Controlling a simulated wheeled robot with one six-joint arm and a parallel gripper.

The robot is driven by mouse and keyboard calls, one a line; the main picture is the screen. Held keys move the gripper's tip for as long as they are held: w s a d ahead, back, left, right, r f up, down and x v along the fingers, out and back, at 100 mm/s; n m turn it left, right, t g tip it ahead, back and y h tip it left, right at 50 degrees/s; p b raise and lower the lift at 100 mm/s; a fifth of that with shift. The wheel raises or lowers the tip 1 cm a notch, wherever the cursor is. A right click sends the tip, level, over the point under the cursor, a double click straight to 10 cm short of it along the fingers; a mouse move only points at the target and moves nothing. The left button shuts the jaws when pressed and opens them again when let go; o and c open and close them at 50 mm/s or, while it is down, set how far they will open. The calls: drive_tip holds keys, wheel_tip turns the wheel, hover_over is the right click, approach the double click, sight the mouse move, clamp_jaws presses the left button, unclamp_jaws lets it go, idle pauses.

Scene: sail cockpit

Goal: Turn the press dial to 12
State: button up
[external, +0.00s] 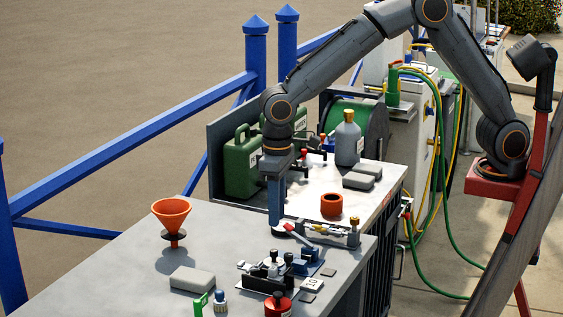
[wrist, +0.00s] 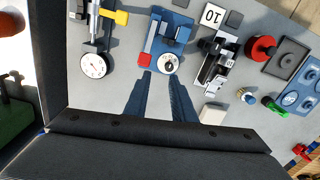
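The press (wrist: 168,36) is a blue device with a red lever; a small round pale dial (wrist: 168,64) sits at its near end in the wrist view. The dial's marks are too small to read. In the external view the blue press (external: 306,262) stands on the grey bench. My gripper (wrist: 161,75) points down with its two blue fingers apart and nothing between them. Its tips are close to the dial in the wrist view, the right one nearest; I cannot tell whether they touch. In the external view my gripper (external: 275,222) is above the bench behind the press.
A white gauge (wrist: 94,66) on a yellow-knobbed fixture is left of the press. A black-and-silver device (wrist: 216,65) is right, near a card reading 10 (wrist: 213,14). An orange funnel (external: 172,217) and a grey block (external: 192,280) stand on the bench.

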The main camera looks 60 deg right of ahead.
sight(274, 250)
drive_tip(key=shift+s+a+f, duration=0.1)
drive_tip(key=shift+a, duration=0.75)
drive_tip(key=shift+a+f, duration=0.15)
drive_tip(key=shift+a, duration=0.05)
wheel_tip(274, 250, down, 7)
drive_tip(key=shift+f+p, duration=0.2)
drive_tip(key=shift+p, duration=0.75)
clamp_jaws()
